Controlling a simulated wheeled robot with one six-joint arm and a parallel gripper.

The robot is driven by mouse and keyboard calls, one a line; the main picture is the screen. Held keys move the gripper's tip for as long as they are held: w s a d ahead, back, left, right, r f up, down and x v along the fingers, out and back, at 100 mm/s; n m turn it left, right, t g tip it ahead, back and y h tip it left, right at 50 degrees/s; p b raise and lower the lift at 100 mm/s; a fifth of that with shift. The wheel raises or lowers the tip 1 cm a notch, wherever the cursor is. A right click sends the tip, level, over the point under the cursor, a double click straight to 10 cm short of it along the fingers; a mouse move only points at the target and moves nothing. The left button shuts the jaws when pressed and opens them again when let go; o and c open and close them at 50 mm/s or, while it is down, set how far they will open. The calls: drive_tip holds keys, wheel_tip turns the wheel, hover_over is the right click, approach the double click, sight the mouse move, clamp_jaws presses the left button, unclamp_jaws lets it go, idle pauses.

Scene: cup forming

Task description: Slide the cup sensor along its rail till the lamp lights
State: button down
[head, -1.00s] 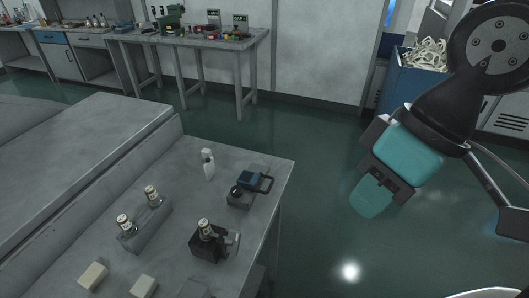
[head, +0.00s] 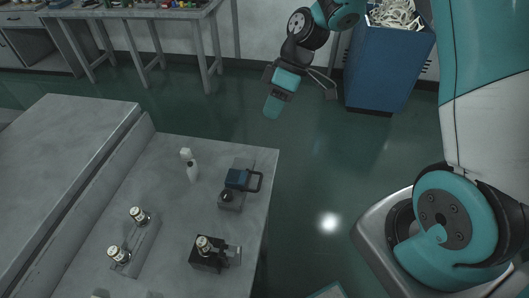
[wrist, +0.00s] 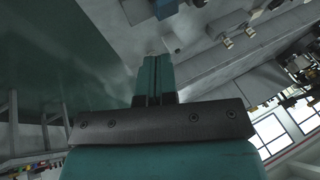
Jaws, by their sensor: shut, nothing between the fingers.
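I cannot tell for sure which fixture is the cup sensor, and no lit lamp shows. A black block with a pale-topped cylinder (head: 205,252) stands near the right side of the grey bench (head: 185,210), with a small grey plate at its side. Behind it, a grey block with a dark round knob (head: 229,197) stands beside a blue block with a black loop handle (head: 240,180). My gripper (head: 272,106) is shut and empty, over the floor beyond the bench's far right corner, apart from all of these. Its teal fingers also show in the wrist view (wrist: 153,80).
A grey holder with two pale-topped cylinders (head: 138,242) stands on the bench's left. A blue bin of pale rings (head: 385,65) stands on the floor at upper right.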

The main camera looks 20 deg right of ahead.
sight(245, 180)
drive_tip(key=w+d+f+p, duration=0.1)
drive_tip(key=w+d+f, duration=0.1)
drive_tip(key=d+f, duration=0.35)
drive_tip(key=shift+n+y, duration=0.4)
drive_tip(key=p+x, duration=0.1)
drive_tip(key=x, duration=0.4)
drive_tip(key=p+x, duration=0.2)
drive_tip(key=x, duration=0.4)
drive_tip(key=shift+a+r+p, duration=0.1)
drive_tip(key=shift+a+p, duration=0.2)
drive_tip(key=shift+s+a+p, duration=0.7)
drive_tip(key=shift+s, duration=0.25)
drive_tip(key=shift+s+a+f, duration=0.35)
drive_tip(key=shift+s+f, duration=0.05)
drive_tip(key=shift+f, duration=0.05)
